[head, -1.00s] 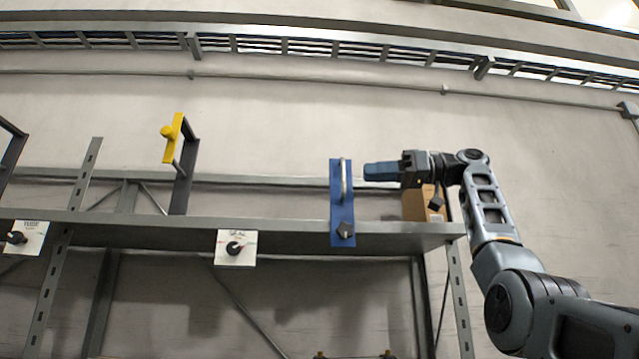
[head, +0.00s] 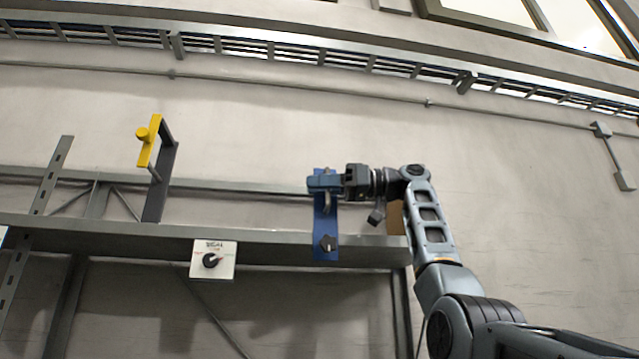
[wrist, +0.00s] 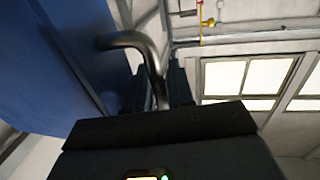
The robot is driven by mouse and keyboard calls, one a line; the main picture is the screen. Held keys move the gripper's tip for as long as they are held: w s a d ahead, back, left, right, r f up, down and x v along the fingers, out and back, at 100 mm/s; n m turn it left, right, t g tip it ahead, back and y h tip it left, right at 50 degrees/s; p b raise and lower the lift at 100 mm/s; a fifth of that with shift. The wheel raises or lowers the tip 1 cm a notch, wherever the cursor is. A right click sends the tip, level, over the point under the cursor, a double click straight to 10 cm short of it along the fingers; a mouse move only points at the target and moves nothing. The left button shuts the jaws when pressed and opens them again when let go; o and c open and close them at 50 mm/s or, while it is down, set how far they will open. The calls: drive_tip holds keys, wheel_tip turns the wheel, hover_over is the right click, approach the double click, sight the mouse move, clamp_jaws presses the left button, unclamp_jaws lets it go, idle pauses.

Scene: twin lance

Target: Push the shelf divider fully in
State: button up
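A blue upright panel (head: 326,226) with a curved grey handle and a dark knob (head: 328,243) stands at the front edge of the shelf; I take it as the divider. In the head view my gripper (head: 325,184) overlaps the panel's upper part at the handle. In the wrist view the bent handle (wrist: 135,42) runs down between my two dark fingers (wrist: 157,88), with the blue panel (wrist: 60,70) at the left. The fingers lie close on both sides of the handle; whether they grip it is unclear. The panel's depth behind its front face is hidden.
A grey metal shelf (head: 275,243) runs across. A dark frame with a yellow front and knob (head: 150,140) stands on it at the left. A white dial plate (head: 213,259) hangs at the shelf edge. A cardboard box (head: 396,217) sits behind my arm.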

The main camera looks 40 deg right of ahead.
drive_tip(key=shift+a, duration=0.1)
drive_tip(key=shift+c, duration=0.2)
clamp_jaws()
